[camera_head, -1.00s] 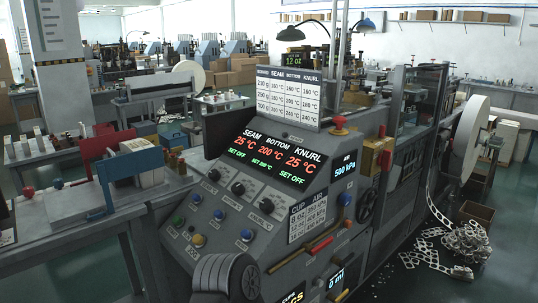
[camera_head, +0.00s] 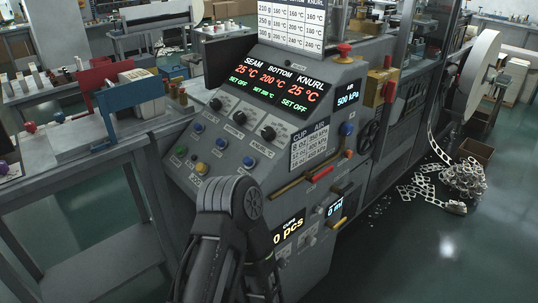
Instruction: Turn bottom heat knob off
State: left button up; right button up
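The bottom heat knob (camera_head: 240,118) is the middle of three black knobs on the sloped face of a grey machine. The seam knob (camera_head: 216,104) is to its left and the knurl knob (camera_head: 268,132) to its right. The display (camera_head: 270,82) reads 200 °C for bottom, with a small green set line that seems to read 200 °C. Seam and knurl read 25 °C and SET OFF. A dark arm link of mine rises from the bottom edge, below the knobs and apart from them. Neither gripper shows.
Blue, green and yellow buttons (camera_head: 201,169) sit below the knobs. A red emergency button (camera_head: 344,50) tops the panel's right side. Red and yellow handles (camera_head: 321,174) stick out lower right. A grey table (camera_head: 90,180) stands at left. Scrap strip (camera_head: 455,183) lies on the floor at right.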

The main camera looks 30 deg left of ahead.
aim_at(239, 117)
jog(key=u, duration=1.25)
jog(key=i+j+z, duration=0.1)
jog(key=j+z, duration=0.25)
jog(key=j, duration=0.85)
jog(key=j+z, duration=0.35)
jog(key=j, duration=0.8)
